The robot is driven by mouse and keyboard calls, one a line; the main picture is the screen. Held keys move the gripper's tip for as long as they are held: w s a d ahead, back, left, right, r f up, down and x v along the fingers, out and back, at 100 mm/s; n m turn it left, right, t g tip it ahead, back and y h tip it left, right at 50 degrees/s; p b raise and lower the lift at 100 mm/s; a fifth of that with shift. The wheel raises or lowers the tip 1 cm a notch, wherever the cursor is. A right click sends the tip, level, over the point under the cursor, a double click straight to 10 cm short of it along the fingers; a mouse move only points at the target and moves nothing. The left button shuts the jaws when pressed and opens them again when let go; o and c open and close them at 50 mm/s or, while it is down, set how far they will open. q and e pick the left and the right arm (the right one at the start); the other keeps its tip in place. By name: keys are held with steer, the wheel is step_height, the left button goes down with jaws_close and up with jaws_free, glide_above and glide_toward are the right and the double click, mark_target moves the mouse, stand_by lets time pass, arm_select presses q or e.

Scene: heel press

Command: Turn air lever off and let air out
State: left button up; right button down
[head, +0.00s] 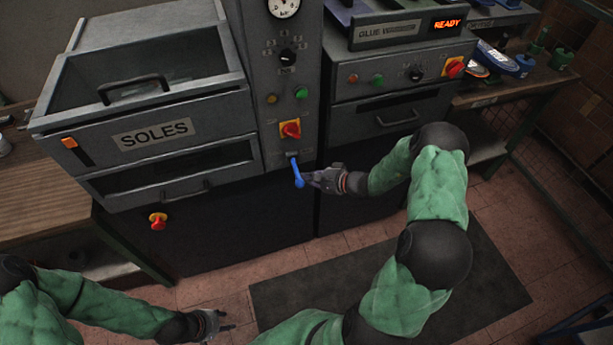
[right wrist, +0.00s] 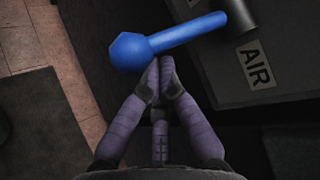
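The blue air lever (head: 297,173) hangs down on the front of the grey machine column, with its rounded knob at the lower end. In the right wrist view the blue lever (right wrist: 150,46) runs from a grey metal pivot to the knob, beside a label reading AIR (right wrist: 255,65). My right gripper (head: 309,178) is at the knob, just right of it. In the right wrist view its fingertips (right wrist: 161,70) are together with nothing between them, at the knob's edge; I cannot tell whether they touch it. My left gripper (head: 229,321) is low, open and empty, away from the machine.
Above the lever is a red and yellow switch (head: 290,129), with a green button (head: 301,92), a black dial (head: 287,57) and a gauge (head: 284,6). The SOLES drawer unit (head: 155,134) stands left, the glue machine (head: 392,60) right. A dark mat (head: 480,285) lies on the tiled floor.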

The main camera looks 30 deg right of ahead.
steer(key=shift+r, duration=0.1)
step_height(320, 180, up, 8)
steer(key=m+g+p, duration=0.3)
steer(key=g+p, duration=0.2)
steer(key=p, duration=1)
steer(key=shift+s+a+r+g, duration=0.2)
steer(key=shift+s+g, duration=0.2)
steer(key=shift+s, duration=0.05)
steer(key=shift+d, duration=0.1)
step_height(320, 180, down, 4)
steer(key=b, duration=0.3)
steer(key=s+d+r+p, duration=0.1)
steer(key=d+r, duration=0.6)
steer(key=shift+s+r+p, duration=0.35)
steer(key=shift+r+p, duration=0.05)
